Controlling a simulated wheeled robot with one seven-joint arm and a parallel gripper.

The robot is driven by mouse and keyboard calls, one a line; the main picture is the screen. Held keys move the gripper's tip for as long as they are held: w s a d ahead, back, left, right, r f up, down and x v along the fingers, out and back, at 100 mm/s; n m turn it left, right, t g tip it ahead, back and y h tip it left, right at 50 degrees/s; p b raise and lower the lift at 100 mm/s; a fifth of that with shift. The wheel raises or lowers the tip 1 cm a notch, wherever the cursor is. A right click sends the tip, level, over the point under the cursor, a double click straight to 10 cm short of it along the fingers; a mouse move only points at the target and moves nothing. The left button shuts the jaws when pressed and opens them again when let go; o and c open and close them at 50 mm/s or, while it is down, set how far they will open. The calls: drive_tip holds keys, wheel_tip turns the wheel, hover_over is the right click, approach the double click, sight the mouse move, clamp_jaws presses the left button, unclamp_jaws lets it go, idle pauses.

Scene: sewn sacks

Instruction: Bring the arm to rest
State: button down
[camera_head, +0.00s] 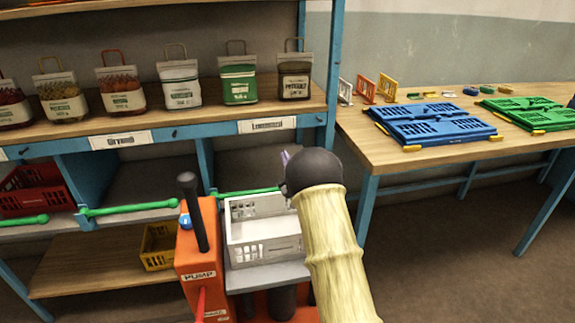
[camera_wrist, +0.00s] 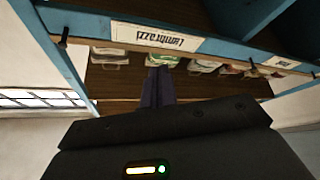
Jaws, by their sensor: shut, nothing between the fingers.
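My arm, in a pale yellow sleeve, rises from the bottom of the head view to a dark wrist. My gripper (camera_head: 285,157) shows there only as a small purple tip, to the left of the wrist and in front of the shelf unit. In the wrist view my gripper (camera_wrist: 158,72) has its dark fingers together with nothing between them. They point toward the shelf with the sacks, which appears upside down there. A green sack (camera_head: 239,83) stands on that shelf in the head view, apart from my gripper.
A white crate (camera_head: 262,250) sits on the orange pump lift (camera_head: 197,255), just below and left of my wrist. The blue shelf unit (camera_head: 333,70) stands close behind. At right, a table (camera_head: 378,150) holds flat blue (camera_head: 430,125) and green (camera_head: 530,112) folded crates.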

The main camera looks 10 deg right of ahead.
drive_tip(key=shift+s+f, duration=0.35)
drive_tip(key=shift+s, duration=0.25)
drive_tip(key=shift+r, duration=0.1)
drive_tip(key=s+a+f+m+g+h, duration=0.1)
drive_tip(key=s+f+m+g+h, duration=0.15)
drive_tip(key=s+g, duration=0.7)
drive_tip(key=s+a+f+m+g+h, duration=0.1)
drive_tip(key=s+a+f+m+g, duration=0.2)
drive_tip(key=s, duration=1.1)
drive_tip(key=s+f+m+g+h, duration=0.2)
drive_tip(key=s+m+g, duration=0.2)
drive_tip(key=s+g, duration=0.55)
wheel_tip(320, 180, up, 25)
drive_tip(key=s+t+p, duration=0.2)
drive_tip(key=s+p, duration=0.1)
drive_tip(key=p, duration=2.1)
drive_tip(key=shift+a+f+p, duration=0.2)
drive_tip(key=shift+a+p, duration=0.05)
drive_tip(key=shift+p, duration=0.1)
